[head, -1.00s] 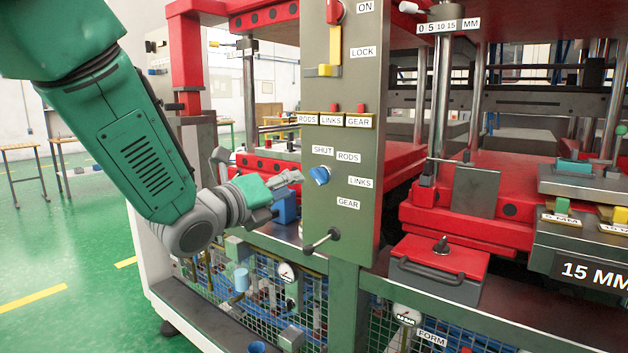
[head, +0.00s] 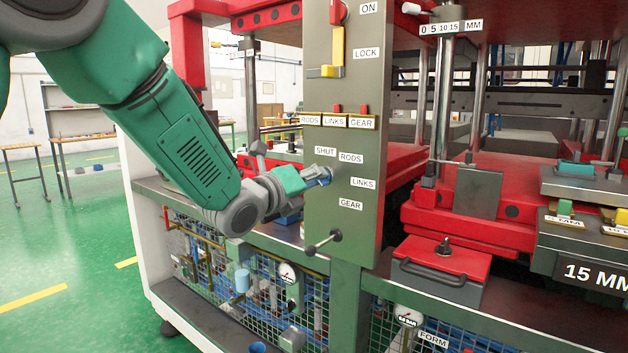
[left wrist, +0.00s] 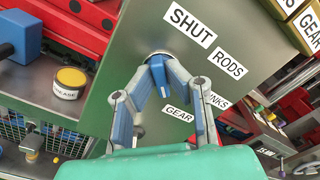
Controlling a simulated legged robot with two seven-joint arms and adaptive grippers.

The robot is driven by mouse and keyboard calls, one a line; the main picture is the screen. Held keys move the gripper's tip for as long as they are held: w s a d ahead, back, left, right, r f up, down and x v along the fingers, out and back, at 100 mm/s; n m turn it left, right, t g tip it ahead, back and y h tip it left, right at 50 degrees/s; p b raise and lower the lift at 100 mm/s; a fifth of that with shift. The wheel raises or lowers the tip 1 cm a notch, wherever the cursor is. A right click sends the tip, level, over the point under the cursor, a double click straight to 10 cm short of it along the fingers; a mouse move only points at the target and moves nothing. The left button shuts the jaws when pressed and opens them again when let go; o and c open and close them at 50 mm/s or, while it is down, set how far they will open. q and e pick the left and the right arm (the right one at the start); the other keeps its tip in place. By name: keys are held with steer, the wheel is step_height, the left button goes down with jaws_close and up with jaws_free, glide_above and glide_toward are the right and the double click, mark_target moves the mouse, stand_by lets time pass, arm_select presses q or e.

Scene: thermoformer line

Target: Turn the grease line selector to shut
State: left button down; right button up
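The grease line selector is a small blue knob (left wrist: 158,75) on the grey-green panel (head: 345,225). The labels SHUT (head: 325,151), RODS (head: 351,158), LINKS (head: 362,182) and GEAR (head: 350,204) stand above and to the right of it. My left gripper (head: 322,177) is at the knob, with its arm coming in from the left. In the left wrist view its fingers (left wrist: 159,72) close in on both sides of the knob and appear to grip it. My right gripper is in neither view.
A black-knobbed lever (head: 323,243) sticks out of the panel below the selector. A yellow lock slide (head: 336,50) and red tabs are above. A yellow-lidded grease can (left wrist: 70,82) stands on the ledge at left. Red press plates (head: 480,215) lie to the right.

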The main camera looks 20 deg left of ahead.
arm_select(q)
steer(key=n+p, duration=0.2)
steer(key=n, duration=0.7)
steer(key=n+p, duration=0.2)
steer(key=n, duration=0.7)
steer(key=f+n+p, duration=0.1)
steer(key=n+p, duration=0.1)
steer(key=n, duration=0.7)
steer(key=shift+s+d, duration=0.1)
stand_by(0.4)
stand_by(0.5)
steer(key=c, duration=1.6)
jaws_free()
